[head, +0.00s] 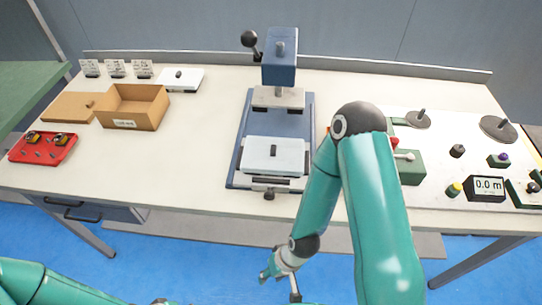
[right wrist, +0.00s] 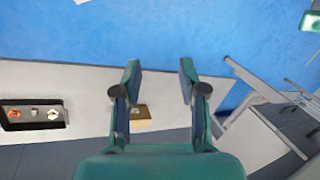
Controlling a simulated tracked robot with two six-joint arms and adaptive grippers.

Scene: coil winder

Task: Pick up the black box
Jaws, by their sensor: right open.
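A blue press (head: 280,75) stands mid-bench. Near the box are a yellow-black knob (head: 454,190), a green block with a purple knob (head: 499,160) and a green unit (head: 410,168). An open carton (head: 136,106) and red tray (head: 43,148) are at left.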

